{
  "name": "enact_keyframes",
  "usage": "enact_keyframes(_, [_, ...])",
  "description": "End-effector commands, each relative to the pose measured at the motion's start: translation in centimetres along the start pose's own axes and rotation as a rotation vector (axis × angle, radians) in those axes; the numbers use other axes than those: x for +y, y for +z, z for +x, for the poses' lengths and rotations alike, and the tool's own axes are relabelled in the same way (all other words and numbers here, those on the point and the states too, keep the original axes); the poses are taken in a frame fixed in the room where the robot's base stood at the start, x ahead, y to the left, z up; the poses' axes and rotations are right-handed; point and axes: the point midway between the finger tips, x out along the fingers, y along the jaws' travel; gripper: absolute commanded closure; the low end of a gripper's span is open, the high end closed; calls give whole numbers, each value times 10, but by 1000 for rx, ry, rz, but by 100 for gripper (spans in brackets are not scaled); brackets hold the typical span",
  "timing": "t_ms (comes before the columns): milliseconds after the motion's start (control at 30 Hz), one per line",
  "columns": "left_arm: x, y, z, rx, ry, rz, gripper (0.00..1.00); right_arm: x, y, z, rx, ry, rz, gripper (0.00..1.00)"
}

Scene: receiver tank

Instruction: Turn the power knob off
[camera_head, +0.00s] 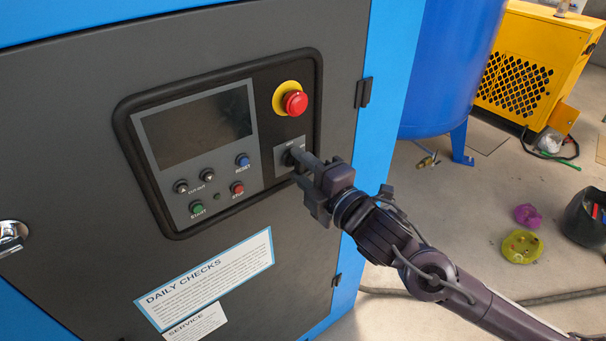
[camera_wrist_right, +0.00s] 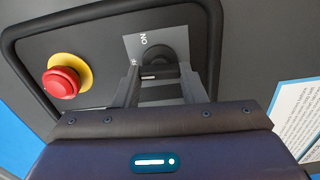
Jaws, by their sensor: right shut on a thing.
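The black power knob (camera_head: 291,156) sits on a grey plate on the dark control panel, below the red emergency button. In the wrist view the knob (camera_wrist_right: 158,56) shows between my fingers, with "ON" lettering on the plate beside it; its exact pointing direction is partly hidden. My right gripper (camera_head: 304,168) reaches in from the lower right and is shut on the knob. In the wrist view the right gripper (camera_wrist_right: 160,75) has its two fingers on either side of the knob. My left gripper is not in view.
A red emergency button (camera_head: 295,103) on a yellow base is just above the knob. A dark screen (camera_head: 197,130) and several small buttons lie to the left. A blue tank (camera_head: 445,65) and yellow machine (camera_head: 535,65) stand at the right on open floor.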

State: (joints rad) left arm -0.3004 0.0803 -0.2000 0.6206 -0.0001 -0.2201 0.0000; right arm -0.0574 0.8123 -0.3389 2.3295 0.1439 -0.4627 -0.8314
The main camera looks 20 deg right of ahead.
Motion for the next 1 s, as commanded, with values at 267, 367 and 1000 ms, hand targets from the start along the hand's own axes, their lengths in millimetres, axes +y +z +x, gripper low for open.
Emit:
enact_keyframes(267, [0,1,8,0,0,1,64,-2,0,0,1,-2,-75,86])
enact_keyframes(367, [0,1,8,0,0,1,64,-1,0,0,1,-2,-85,86])
enact_keyframes(1000, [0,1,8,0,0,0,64,-1,0,0,1,-2,-86,41])
